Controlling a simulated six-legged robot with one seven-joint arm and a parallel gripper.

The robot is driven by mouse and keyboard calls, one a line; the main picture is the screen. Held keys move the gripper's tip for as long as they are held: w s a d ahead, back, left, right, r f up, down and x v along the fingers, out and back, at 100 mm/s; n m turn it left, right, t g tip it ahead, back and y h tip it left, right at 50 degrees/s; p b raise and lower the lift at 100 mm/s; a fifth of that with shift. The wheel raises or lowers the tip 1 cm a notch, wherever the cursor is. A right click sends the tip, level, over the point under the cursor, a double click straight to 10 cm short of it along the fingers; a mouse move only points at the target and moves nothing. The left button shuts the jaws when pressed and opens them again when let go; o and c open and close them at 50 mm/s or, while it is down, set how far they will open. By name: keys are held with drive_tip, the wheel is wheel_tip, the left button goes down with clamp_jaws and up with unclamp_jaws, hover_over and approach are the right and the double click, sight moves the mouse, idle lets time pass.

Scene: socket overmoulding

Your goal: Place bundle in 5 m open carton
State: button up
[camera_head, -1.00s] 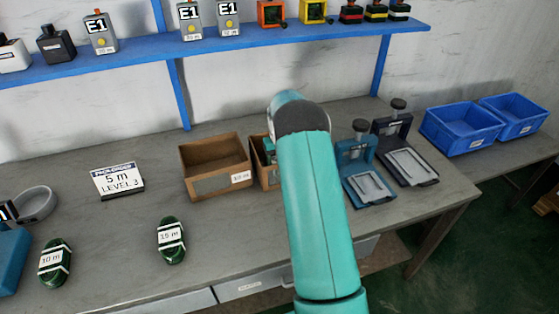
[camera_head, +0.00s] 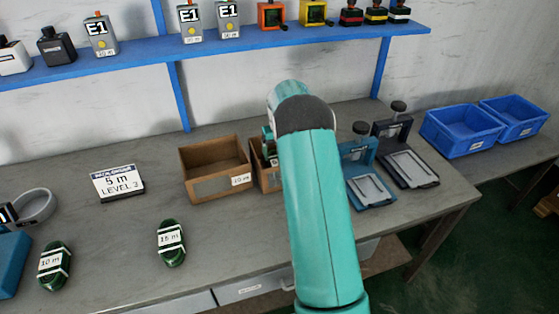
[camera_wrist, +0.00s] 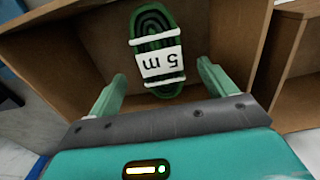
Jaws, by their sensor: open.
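A green coiled bundle with white bands and a "5 m" label (camera_wrist: 158,62) lies inside an open brown carton (camera_wrist: 45,62) in the wrist view. My gripper (camera_wrist: 160,73) is open, its two fingers apart on either side of the bundle's near end, with gaps between them and the bundle. In the head view, my arm hides most of this carton (camera_head: 264,181) and the bundle in it.
Another open carton (camera_head: 213,193), labelled 10 m, stands just left. Green bundles labelled 10 m (camera_head: 54,266) and 15 m (camera_head: 171,244) lie on the bench (camera_head: 110,235). Two presses (camera_head: 368,190) (camera_head: 408,168) and blue bins (camera_head: 460,145) are right. A blue shelf (camera_head: 140,54) hangs above.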

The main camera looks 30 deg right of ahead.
drive_tip(key=s+a+r+t, duration=0.15)
drive_tip(key=a+r, duration=0.25)
drive_tip(key=r, duration=0.4)
drive_tip(key=s+a+r, duration=0.2)
drive_tip(key=a+r, duration=0.2)
drive_tip(key=r, duration=0.5)
drive_tip(key=s+a+r+n+t, duration=0.1)
drive_tip(key=s+a+r, duration=0.7)
drive_tip(key=s+a, duration=0.1)
drive_tip(key=s+a+n+t, duration=0.1)
drive_tip(key=s+a, duration=0.4)
drive_tip(key=s, duration=0.6)
drive_tip(key=s+a+t, duration=0.2)
drive_tip(key=s+a, duration=0.4)
drive_tip(key=s, duration=0.5)
drive_tip(key=shift+s+a+f+n, duration=0.15)
drive_tip(key=shift+a+f+n, duration=0.1)
drive_tip(key=shift+f+n, duration=0.15)
